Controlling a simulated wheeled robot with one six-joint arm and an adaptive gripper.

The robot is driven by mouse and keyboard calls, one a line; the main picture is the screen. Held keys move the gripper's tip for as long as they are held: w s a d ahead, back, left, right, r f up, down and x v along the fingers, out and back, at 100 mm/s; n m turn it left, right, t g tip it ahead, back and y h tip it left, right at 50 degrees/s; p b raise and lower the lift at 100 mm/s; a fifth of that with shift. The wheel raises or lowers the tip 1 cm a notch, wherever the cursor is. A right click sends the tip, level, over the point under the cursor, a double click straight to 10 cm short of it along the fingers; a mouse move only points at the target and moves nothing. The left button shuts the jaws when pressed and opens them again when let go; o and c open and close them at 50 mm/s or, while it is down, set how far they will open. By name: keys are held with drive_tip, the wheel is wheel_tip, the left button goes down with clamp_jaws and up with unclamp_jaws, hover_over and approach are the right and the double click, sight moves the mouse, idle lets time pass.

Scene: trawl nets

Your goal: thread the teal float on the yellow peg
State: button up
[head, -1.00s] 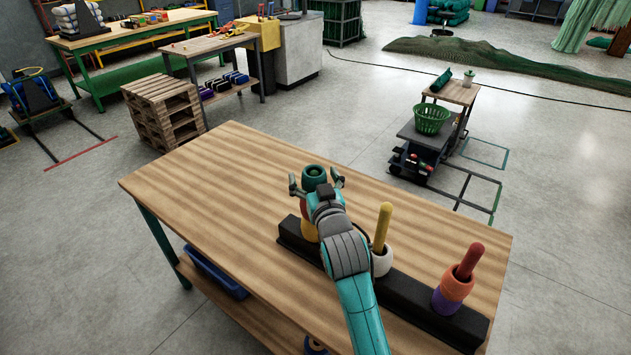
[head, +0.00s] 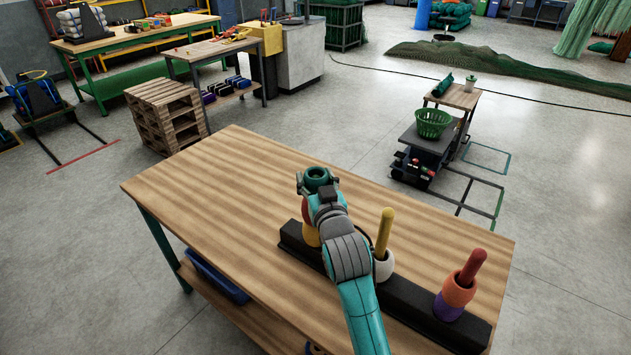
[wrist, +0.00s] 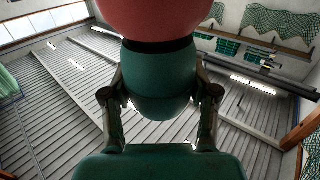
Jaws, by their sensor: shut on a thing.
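The teal float (head: 317,174) is at the top of the left stack on the black rack (head: 408,299), above a red float (head: 305,212) and a yellow-orange float (head: 311,236). My gripper (head: 317,184) is shut on the teal float, one finger on each side. In the wrist view the teal float (wrist: 158,88) shows between the fingers, close to the red float (wrist: 160,15). The yellow peg (head: 385,232) stands upright at the rack's middle, its upper part bare, with a white float (head: 384,266) at its base. My arm hides part of the rack and left stack.
A red peg (head: 473,266) with an orange float (head: 459,290) and a purple float (head: 447,307) stands at the rack's right. The wooden table (head: 220,190) is clear left of the rack. A trolley with a green basket (head: 433,122) stands beyond the table.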

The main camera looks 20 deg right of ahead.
drive_tip(key=shift+r, duration=3.65)
